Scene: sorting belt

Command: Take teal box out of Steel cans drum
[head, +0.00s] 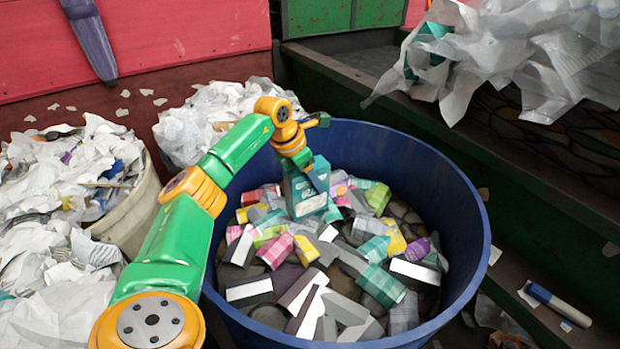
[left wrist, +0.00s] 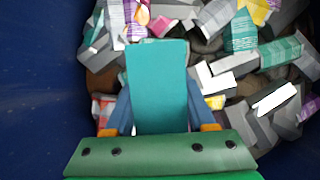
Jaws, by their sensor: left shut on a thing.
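The teal box (head: 308,190) is upright in the blue drum (head: 402,158), above the pile of cans and cartons. It also shows in the left wrist view (left wrist: 158,85), between the two fingers. My left gripper (head: 301,160) reaches over the drum's left rim and is shut on the upper part of the teal box. In the left wrist view, the left gripper (left wrist: 160,122) has a finger on each side of the box. The box's lower end is close to the pile; I cannot tell if it touches. My right gripper is not in view.
Mixed cans and cartons (head: 345,262) fill the drum's bottom. A pale bin of waste paper (head: 137,225) stands at the left. More crumpled paper (head: 225,112) lies behind the drum. A dark belt edge (head: 440,125) with plastic sheeting (head: 520,60) runs along the right.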

